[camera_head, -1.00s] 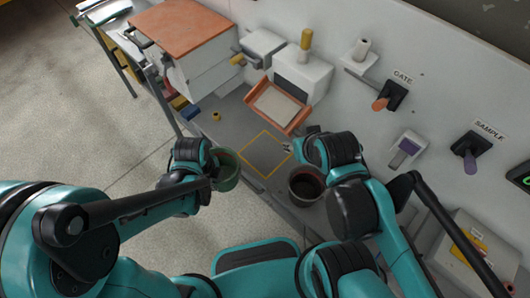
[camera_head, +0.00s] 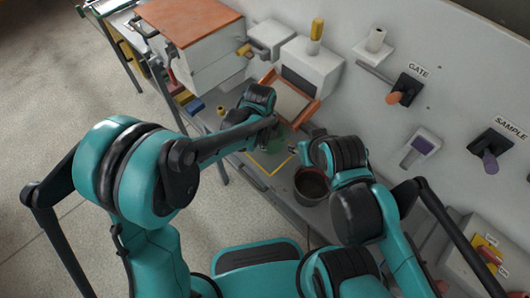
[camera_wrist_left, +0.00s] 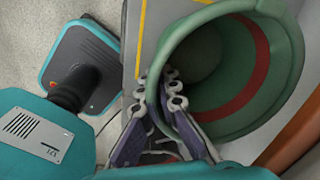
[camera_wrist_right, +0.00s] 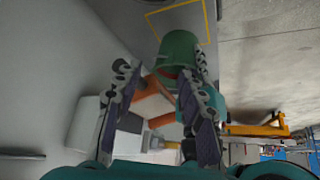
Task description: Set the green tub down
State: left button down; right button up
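The green tub (camera_head: 281,142) is mostly hidden behind my left arm in the head view. The left wrist view shows its open mouth and a red band inside (camera_wrist_left: 240,85). My left gripper (camera_wrist_left: 172,82) is shut on its rim, one finger inside and one outside. The right wrist view shows the tub (camera_wrist_right: 180,48) by one edge of the yellow outline (camera_wrist_right: 182,14) on the bench; I cannot tell whether it touches the bench. My right gripper (camera_wrist_right: 162,72) is open and empty, with the tub beyond its fingers.
A dark round pot (camera_head: 312,184) stands on the bench right of the yellow outline. An orange-rimmed tray (camera_head: 310,112) sits behind the tub. Switches, including the GATE handle (camera_head: 393,98), are on the wall panel. Part of the outlined area (camera_head: 268,163) looks clear.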

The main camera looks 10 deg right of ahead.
pick_arm(q)
notch_tip(320, 180, down, 5)
jog(key=shift+f+b, duration=0.2)
jog(key=shift+b, duration=1.05)
jog(key=shift+w+d+f, duration=0.1)
jog(key=shift+f, duration=0.05)
jog(key=c, duration=1.7)
grip_release()
